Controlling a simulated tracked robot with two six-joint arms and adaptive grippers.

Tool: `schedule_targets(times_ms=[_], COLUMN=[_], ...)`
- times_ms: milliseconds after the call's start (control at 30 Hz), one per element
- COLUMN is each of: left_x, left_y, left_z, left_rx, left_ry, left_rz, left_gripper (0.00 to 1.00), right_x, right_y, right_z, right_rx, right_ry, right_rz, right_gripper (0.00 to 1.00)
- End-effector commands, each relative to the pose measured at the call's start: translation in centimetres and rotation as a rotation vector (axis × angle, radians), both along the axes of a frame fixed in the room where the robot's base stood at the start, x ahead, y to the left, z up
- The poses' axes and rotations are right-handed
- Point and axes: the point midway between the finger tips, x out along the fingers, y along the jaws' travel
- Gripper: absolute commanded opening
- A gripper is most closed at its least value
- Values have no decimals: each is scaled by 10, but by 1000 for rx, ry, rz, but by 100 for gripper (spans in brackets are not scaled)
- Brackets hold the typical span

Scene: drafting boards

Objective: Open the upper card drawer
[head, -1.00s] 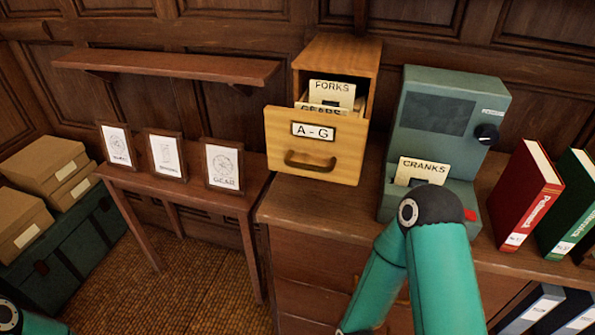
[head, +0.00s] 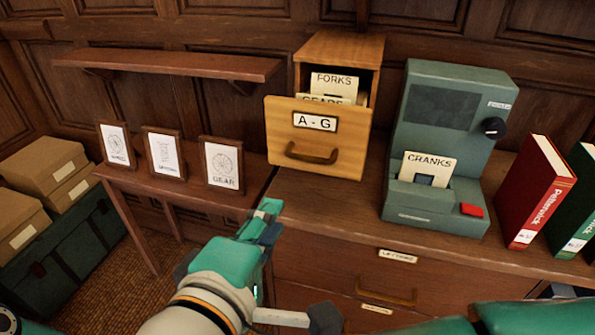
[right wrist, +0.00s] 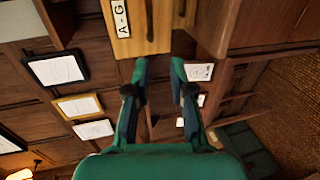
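The card drawer (head: 337,160), labelled A - G, stands pulled out of its wooden box (head: 340,46) on the dark cabinet. Cards reading FORKS (head: 333,83) and GEARS show behind its front. Its curved handle (head: 311,152) is in front. My right gripper (head: 266,215) is in front of and below the drawer, apart from the handle. In the right wrist view my right gripper (right wrist: 159,68) has its fingers apart with nothing between them; the drawer front (right wrist: 142,38) lies beyond the tips. My left gripper is out of view.
A green machine (head: 440,140) holding a CRANKS card (head: 428,168) stands right of the drawer. A red binder (head: 535,190) stands further right. Framed drawings (head: 165,155) stand on a side table at left, below a shelf (head: 170,64). The cabinet has labelled drawers (head: 340,262).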

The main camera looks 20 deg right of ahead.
Motion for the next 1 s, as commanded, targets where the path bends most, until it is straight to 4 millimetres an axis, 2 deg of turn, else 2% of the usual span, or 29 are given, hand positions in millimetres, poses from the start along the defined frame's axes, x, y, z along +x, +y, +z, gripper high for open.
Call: schedule_targets(times_ms=[100, 267, 800, 1000], left_x=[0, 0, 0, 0], left_y=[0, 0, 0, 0], left_z=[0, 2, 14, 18], left_rx=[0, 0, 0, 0], left_ry=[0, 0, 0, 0], left_rz=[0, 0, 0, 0], left_gripper=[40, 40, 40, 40], right_x=[-1, 14, 104, 124], right_y=[-3, -14, -76, -88], right_z=[11, 8, -17, -23], right_rx=[2, 0, -2, -1], right_ry=[-41, -40, -34, -35], right_rz=[-7, -11, -11, -8], right_gripper=[22, 22, 22, 22])
